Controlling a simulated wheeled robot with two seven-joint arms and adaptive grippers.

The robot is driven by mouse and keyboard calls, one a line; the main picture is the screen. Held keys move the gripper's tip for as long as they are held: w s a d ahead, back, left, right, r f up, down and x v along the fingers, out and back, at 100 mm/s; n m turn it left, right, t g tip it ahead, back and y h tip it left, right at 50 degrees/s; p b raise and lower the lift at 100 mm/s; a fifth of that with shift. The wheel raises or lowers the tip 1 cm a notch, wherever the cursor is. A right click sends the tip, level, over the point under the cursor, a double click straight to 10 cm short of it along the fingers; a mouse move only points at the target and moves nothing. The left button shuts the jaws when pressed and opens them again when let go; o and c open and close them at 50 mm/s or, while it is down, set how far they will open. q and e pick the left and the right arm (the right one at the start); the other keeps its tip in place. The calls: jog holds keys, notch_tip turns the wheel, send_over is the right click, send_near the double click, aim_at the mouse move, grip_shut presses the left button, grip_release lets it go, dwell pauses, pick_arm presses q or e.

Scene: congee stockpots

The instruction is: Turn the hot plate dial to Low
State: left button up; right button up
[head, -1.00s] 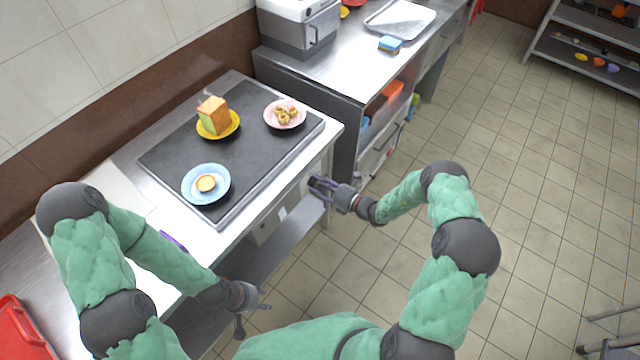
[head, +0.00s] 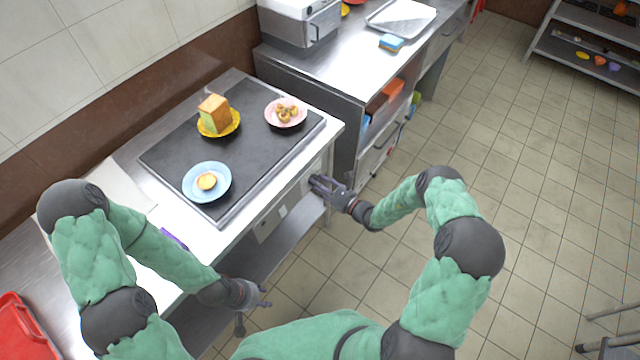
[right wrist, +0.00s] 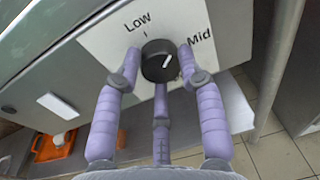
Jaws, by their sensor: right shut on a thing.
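The black round dial (right wrist: 157,68) sits on a white panel (right wrist: 105,50) in the right wrist view. "Low" is printed above it to the left and "Mid" to its right. The dial's white mark points up and slightly right, between the two labels. My right gripper (right wrist: 160,80) is shut on the dial, with fingers at both sides and one below. In the head view my right gripper (head: 318,184) is at the counter's front, where the dial is hidden. The dark hot plate (head: 165,158) lies above. My left gripper (head: 262,296) is open and empty before the counter.
On the hot plate stand a blue plate (head: 190,190), a yellow plate (head: 236,127) and a pink plate (head: 298,120) with food. A steel counter (head: 345,65) adjoins at the back right. A red tray (head: 25,330) is at lower left.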

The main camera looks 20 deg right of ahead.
jog(key=shift+f+n+t+b, duration=0.1)
jog(key=shift+n+t+b, duration=0.3)
jog(key=shift+n, duration=1.95)
jog(key=shift+n+t+b, duration=0.3)
jog(key=shift+n+b, duration=0.1)
jog(key=shift+n, duration=1.95)
jog(key=o, duration=1.2)
jog(key=shift+c, duration=0.2)
jog(key=shift+s, duration=0.1)
jog(key=v, duration=1.2)
jog(key=shift+a, duration=0.1)
